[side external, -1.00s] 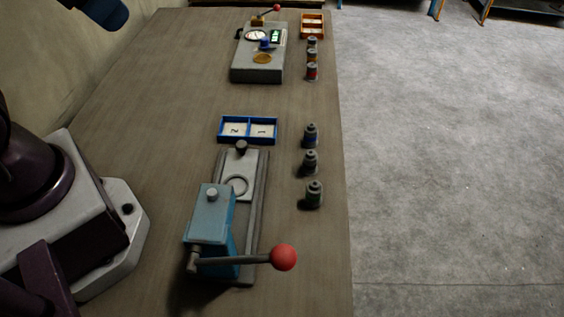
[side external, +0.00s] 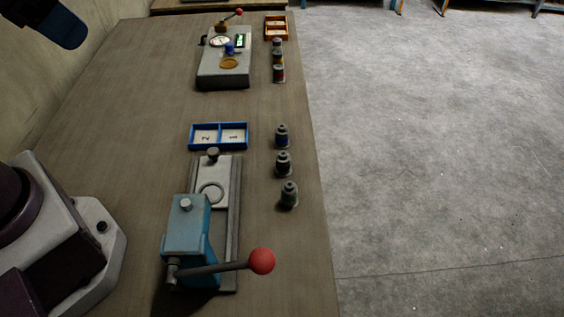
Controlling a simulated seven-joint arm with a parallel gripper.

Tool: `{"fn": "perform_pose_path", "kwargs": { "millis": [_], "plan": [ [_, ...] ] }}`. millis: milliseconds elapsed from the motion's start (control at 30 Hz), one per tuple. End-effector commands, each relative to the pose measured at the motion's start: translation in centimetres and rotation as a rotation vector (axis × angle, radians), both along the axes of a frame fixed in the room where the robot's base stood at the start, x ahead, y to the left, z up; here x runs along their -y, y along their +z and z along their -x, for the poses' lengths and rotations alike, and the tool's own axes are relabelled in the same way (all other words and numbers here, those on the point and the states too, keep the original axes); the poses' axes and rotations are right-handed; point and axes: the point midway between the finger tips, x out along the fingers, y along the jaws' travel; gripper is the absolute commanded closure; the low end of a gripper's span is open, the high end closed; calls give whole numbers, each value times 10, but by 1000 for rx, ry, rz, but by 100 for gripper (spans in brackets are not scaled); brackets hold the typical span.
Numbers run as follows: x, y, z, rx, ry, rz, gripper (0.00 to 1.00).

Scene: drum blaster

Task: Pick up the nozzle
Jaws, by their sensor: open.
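No part is clearly recognisable as the nozzle. Candidates are small dark knobbed cylinders standing upright in two rows near the table's right edge. The near row has one with a blue band (side external: 282,137), a grey one (side external: 283,164) and one with a greenish band (side external: 289,195). The far row has a dark one (side external: 277,45), a yellowish one (side external: 278,58) and one with a red band (side external: 279,74). My gripper's jaws are not in view. A dark blue rounded part, perhaps of my arm, shows at the top left.
A blue lever press (side external: 187,235) with a red ball handle (side external: 262,261) stands in front. Behind it is a blue two-compartment tray (side external: 219,149). A grey device (side external: 224,81) and an orange tray (side external: 276,39) stand farther back. The wooden table's (side external: 120,100) left middle is clear.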

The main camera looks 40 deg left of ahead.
Motion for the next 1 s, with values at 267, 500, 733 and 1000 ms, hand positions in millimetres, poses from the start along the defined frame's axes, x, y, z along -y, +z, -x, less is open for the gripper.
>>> {"fn": "perform_pose_path", "kwargs": {
  "millis": [267,500,733,1000],
  "plan": [
    [6,-16,-5,-84,-29,-3,39],
    [30,-46,-52,-286,-159,-49,39],
    [65,-89,-112,-425,-452,-137,39],
    [116,-167,-173,-517,-916,-228,39]
  ]
}}
